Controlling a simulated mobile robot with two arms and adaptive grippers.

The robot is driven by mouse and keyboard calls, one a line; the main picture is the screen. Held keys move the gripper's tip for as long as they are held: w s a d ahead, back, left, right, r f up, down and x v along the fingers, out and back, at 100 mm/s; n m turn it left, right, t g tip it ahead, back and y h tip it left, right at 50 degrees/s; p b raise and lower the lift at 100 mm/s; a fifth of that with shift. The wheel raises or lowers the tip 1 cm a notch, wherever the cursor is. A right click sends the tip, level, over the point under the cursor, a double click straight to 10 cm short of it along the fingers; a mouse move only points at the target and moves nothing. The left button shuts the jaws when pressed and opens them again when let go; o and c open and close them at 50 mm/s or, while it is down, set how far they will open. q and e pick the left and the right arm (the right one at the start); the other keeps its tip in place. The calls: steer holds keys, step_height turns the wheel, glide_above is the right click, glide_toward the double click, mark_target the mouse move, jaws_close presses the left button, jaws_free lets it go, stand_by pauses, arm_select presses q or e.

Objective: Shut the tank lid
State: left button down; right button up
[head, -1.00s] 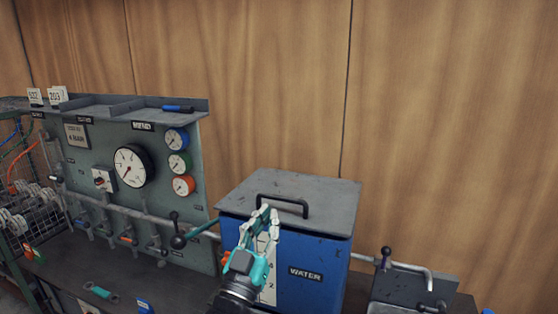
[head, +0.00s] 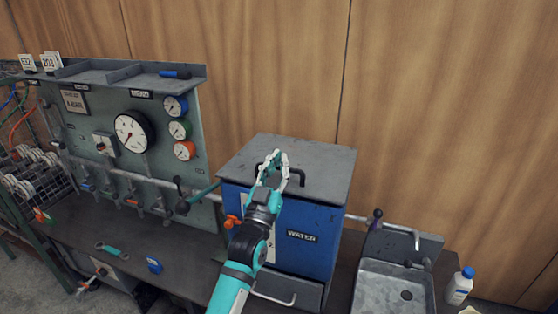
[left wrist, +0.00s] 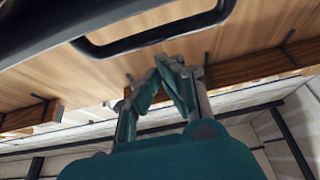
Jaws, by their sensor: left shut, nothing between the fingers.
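The blue water tank (head: 310,254) stands on the bench, with a "WATER" label on its front. Its grey lid (head: 325,155) lies flat across the top, with no clear gap at the front edge. A dark bar handle (head: 322,178) stands on the lid. My left gripper (head: 279,156) is shut and empty. In the head view its fingers overlap the left part of the handle; whether they touch it I cannot tell. In the left wrist view the fingers (left wrist: 172,68) are together, and the dark handle (left wrist: 150,40) crosses above them. My right gripper is out of view.
A gauge panel (head: 90,135) with valves and pipes stands left of the tank. A metal sink (head: 385,290) and white bottle (head: 459,286) are on the right. A wooden wall (head: 430,110) stands behind.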

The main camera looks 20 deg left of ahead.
mark_target(278, 176)
arm_select(q)
steer(key=shift+f, duration=0.35)
steer(key=f+b, duration=0.2)
steer(key=b, duration=0.1)
steer(key=f+b, duration=0.1)
steer(key=shift+s+t, duration=0.25)
steer(key=shift+t, duration=0.15)
steer(key=shift+r, duration=0.25)
